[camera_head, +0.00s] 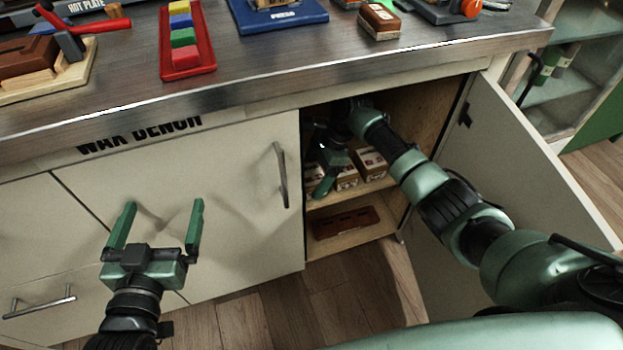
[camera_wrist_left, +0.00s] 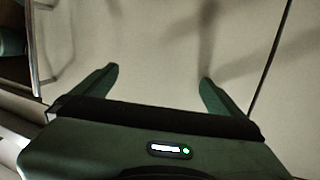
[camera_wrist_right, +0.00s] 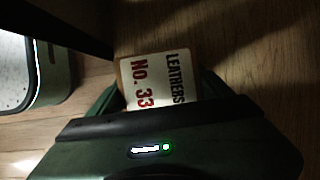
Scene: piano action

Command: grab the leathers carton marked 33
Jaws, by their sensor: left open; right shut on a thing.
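The leathers carton marked No. 33 (camera_wrist_right: 158,82), with a pale label and red and dark print, sits between the fingers of my right gripper (camera_wrist_right: 160,95) in the right wrist view. That gripper is shut on it. In the head view my right gripper (camera_head: 326,180) is inside the open cabinet at the upper shelf, and I cannot tell the held carton clearly there. My left gripper (camera_head: 161,212) is open and empty in front of the closed cabinet doors. Its spread fingers also show in the left wrist view (camera_wrist_left: 158,85).
White-labelled cartons (camera_head: 371,161) stand on the upper shelf beside my right gripper. A brown-red item (camera_head: 346,222) lies on the lower shelf. The open cabinet door (camera_head: 525,170) stands at the right of my right arm. The bench edge (camera_head: 270,75) overhangs the opening.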

